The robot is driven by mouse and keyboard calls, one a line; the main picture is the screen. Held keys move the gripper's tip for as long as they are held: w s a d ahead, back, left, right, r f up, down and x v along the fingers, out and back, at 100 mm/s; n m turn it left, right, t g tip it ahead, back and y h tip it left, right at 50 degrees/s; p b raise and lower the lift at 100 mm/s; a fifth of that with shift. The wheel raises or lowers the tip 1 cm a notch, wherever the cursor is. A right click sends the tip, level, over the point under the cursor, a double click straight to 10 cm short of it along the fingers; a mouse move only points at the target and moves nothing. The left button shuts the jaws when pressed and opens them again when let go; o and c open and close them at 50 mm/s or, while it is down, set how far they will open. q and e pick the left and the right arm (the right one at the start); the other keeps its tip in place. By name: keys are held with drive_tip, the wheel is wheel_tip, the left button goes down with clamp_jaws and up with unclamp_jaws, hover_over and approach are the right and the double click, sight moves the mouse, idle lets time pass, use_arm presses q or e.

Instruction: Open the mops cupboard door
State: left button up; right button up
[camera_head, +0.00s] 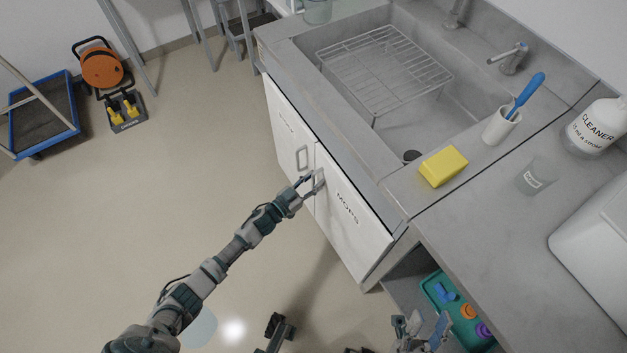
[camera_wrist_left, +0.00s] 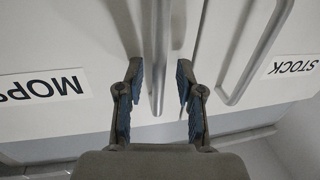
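The mops cupboard door (camera_head: 345,212) is white, labelled MOPS, and looks closed, flush under the sink counter. Its grey bar handle (camera_head: 320,181) is at the door's left edge. My left gripper (camera_head: 308,184) is at this handle. In the left wrist view, the open fingers of my left gripper (camera_wrist_left: 160,85) stand on either side of the mops handle (camera_wrist_left: 157,50), with gaps visible. The MOPS label (camera_wrist_left: 42,88) is at the left there. My right gripper (camera_head: 423,330) is low at the right, its fingers apart and empty, partly cut off by the frame edge.
The stock door (camera_head: 287,125) with its own handle (camera_wrist_left: 258,50) is right beside the mops door. A teal tray (camera_head: 462,312) sits on a shelf under the right counter. A yellow sponge (camera_head: 443,166) lies by the sink. The floor (camera_head: 190,180) left of the cupboard is clear.

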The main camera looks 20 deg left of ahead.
use_arm(q)
clamp_jaws()
drive_tip(key=shift+s, duration=0.1)
